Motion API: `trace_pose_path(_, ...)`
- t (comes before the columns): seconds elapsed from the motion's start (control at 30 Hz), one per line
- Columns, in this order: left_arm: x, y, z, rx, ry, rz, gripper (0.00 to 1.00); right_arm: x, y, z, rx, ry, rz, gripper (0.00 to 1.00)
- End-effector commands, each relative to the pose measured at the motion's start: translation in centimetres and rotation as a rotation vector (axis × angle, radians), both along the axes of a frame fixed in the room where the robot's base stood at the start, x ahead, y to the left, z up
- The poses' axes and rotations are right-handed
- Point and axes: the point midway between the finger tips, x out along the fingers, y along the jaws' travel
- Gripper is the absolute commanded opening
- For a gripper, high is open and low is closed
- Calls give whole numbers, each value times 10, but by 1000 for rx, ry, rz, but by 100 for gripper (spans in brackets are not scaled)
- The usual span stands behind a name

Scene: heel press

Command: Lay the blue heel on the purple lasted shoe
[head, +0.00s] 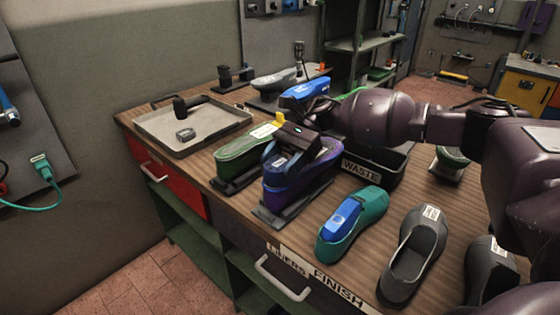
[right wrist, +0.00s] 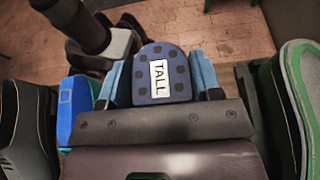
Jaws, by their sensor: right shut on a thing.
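The purple lasted shoe (head: 314,174) sits sole up on a dark stand near the table's front edge. My right gripper (head: 281,157) is over its near end, shut on the dark blue heel. The heel (right wrist: 162,88) has dark dots and a white "TALL" label and sits between the two light blue fingers in the right wrist view. The heel is at the shoe's heel end; I cannot tell whether it touches the shoe. The gripper and arm hide part of the shoe. My left gripper is not in view.
A green lasted shoe (head: 240,152) stands close on the left. A black waste bin (head: 375,172) is behind on the right. A teal shoe with a blue piece (head: 352,225) and a dark grey shoe (head: 412,255) lie to the right. A grey tray (head: 205,133) is at left.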

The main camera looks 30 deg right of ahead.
Motion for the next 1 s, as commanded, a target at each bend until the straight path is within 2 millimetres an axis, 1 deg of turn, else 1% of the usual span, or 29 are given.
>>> trace_pose_path(0.33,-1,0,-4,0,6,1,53,0,0,-5,1,0,0,32)
trace_pose_path(0.37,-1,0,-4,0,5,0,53,0,0,-4,0,0,0,62)
trace_pose_path(0.53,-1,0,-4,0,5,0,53,0,0,-4,0,0,0,88)
trace_pose_path(0.97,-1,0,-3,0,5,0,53,0,0,-4,0,0,0,88)
trace_pose_path(1.0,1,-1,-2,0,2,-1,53,3,-6,-3,-1,-1,-3,88)
